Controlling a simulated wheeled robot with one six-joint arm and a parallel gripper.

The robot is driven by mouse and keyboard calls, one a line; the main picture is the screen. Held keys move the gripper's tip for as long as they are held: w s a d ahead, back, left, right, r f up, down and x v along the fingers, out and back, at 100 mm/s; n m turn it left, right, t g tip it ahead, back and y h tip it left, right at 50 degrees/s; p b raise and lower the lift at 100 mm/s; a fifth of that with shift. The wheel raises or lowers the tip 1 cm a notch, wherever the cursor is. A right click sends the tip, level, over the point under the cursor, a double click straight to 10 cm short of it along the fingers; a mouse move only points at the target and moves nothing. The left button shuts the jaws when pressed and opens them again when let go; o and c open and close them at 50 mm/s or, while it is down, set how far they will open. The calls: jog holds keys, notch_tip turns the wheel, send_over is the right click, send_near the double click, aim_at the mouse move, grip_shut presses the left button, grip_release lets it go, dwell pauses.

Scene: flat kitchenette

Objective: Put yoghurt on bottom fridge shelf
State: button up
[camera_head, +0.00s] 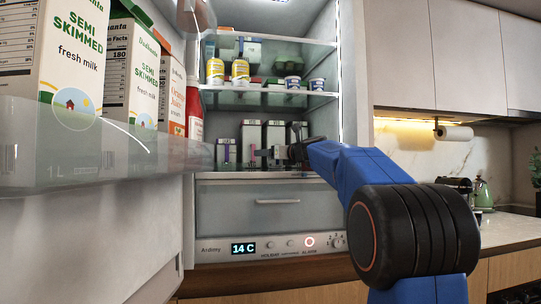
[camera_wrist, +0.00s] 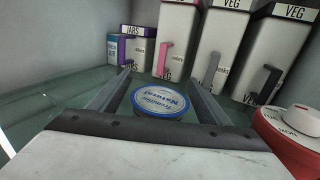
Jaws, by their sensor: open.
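A yoghurt pot with a blue-rimmed, printed lid (camera_wrist: 160,101) is upright on the glass bottom shelf (camera_wrist: 65,95) in the wrist view. It is between the two fingers of my gripper (camera_wrist: 158,72), which are apart, with a finger on each side; whether either touches it I cannot tell. In the head view my gripper (camera_head: 277,153) reaches into the bottom compartment, and I cannot make out this pot there. Two other small blue-and-white pots (camera_head: 292,82) (camera_head: 317,84) stand on the shelf above.
Several white boxes labelled JARS and VEG (camera_wrist: 178,38) stand behind the pot. A red container with a white cap (camera_wrist: 294,128) is close at the right. The open fridge door with milk cartons (camera_head: 72,65) is at the left. A drawer (camera_head: 250,212) lies below the shelf.

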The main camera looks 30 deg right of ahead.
jog(key=shift+s+r, duration=0.1)
jog(key=s, duration=0.3)
jog(key=s+d, duration=0.1)
jog(key=s, duration=0.7)
jog(key=shift+s+d, duration=0.1)
jog(key=shift+d, duration=0.05)
jog(key=shift+s, duration=0.3)
